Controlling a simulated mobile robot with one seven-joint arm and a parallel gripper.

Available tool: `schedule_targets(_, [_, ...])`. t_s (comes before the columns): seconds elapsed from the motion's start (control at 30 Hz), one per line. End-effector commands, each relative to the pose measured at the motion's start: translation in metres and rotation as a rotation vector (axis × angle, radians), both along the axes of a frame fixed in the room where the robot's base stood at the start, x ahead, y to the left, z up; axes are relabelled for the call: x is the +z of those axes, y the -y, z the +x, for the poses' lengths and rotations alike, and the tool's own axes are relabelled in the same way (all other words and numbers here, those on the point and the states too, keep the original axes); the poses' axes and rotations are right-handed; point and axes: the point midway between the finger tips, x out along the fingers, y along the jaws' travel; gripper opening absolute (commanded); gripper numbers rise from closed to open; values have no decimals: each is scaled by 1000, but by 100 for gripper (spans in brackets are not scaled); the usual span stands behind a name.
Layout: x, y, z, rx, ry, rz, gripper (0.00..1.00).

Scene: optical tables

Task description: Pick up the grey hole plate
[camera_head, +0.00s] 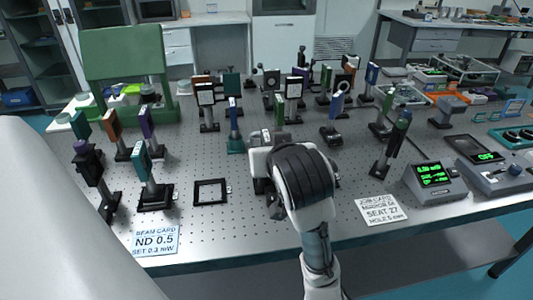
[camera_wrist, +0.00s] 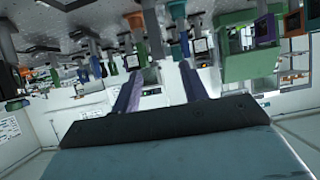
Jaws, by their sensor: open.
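I cannot pick out a grey hole plate for certain in either view. A flat dark square frame (camera_head: 210,192) lies on the perforated optical table (camera_head: 235,222) in the head view, left of my arm, with table showing through its opening. My gripper (camera_head: 262,158) is over the middle of the table, largely hidden by my own wrist. In the wrist view my gripper (camera_wrist: 160,88) has its two fingers spread apart with nothing between them. That view looks tilted across the posts, not down at the table.
Posts with optics stand to the left and behind, such as a teal one (camera_head: 145,165). A dark post (camera_head: 391,150) stands right.

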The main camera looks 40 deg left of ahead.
Motion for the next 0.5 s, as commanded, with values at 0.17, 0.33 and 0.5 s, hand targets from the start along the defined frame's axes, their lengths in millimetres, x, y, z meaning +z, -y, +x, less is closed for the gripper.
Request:
schedule_targets(0.17, [-16, -7, 5, -3, -16, -29, 44])
schedule_targets(0.33, [-32, -29, 26, -6, -14, -29, 44])
schedule_targets(0.5, [-39, -40, 35, -5, -11, -25, 44])
